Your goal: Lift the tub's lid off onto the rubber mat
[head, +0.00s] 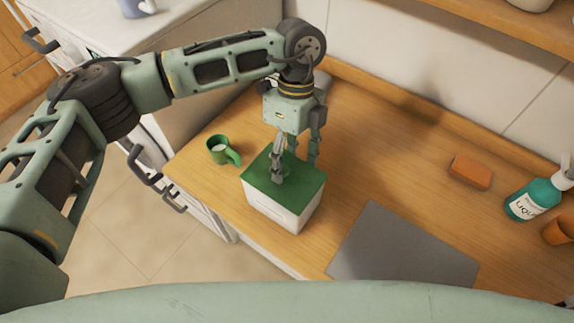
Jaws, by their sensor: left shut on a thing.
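The tub (284,215) is a white box with a green lid (303,186) on top. It stands on the wooden counter in the middle of the head view. My left gripper (281,172) points down at the lid from above, shut on it around the middle of its top. The exact grip point is partly hidden by the fingers. The lid appears to sit on the tub, with no clear gap between them. The rubber mat (400,250) is a flat grey sheet to the right of the tub, bare. My right gripper is not in view.
A green mug (218,150) stands just left of the tub. An orange-brown block (470,172), a teal pump bottle (533,200) and an orange cup (557,232) are at the right. The counter (385,160) behind the mat is clear. A tiled wall runs along the back.

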